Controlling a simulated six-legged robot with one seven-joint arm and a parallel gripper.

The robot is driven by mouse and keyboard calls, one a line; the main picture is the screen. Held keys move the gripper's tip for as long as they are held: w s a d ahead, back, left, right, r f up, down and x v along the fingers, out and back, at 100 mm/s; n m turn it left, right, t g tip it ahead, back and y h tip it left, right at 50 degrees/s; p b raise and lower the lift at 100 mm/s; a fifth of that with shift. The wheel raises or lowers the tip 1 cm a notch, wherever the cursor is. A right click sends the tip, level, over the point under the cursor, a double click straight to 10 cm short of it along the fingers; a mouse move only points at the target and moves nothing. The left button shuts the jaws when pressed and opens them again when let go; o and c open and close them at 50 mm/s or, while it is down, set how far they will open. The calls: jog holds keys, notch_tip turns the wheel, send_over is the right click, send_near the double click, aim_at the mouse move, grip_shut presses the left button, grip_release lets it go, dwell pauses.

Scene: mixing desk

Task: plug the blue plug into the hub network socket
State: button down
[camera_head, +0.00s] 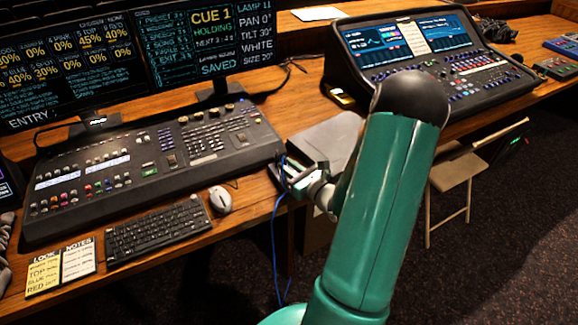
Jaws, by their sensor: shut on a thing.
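My green arm reaches across the front of the desk from the lower right. My gripper (295,177) is at the desk's front edge, just right of the lighting console. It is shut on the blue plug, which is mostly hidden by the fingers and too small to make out. The plug's blue cable (274,235) hangs from the gripper down past the desk edge towards the floor. A grey box (325,138) lies on the desk behind the gripper and may be the hub. I cannot make out a network socket; my arm covers part of this area.
A lighting console (155,165) stands left, with a keyboard (158,228), a mouse (220,199) and a note card (62,266) in front. Monitors (130,55) stand behind. A second console (440,65) is at the back right. A folding chair (460,172) stands on the floor right.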

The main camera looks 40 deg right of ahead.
jog(key=shift+f, duration=0.25)
jog(key=c, duration=1.3)
grip_release()
jog(key=shift+o, duration=0.2)
jog(key=shift+s, duration=0.1)
jog(key=s, duration=1.3)
jog(key=shift+s+a, duration=0.2)
jog(key=shift+s, duration=0.15)
jog(key=shift+w, duration=0.1)
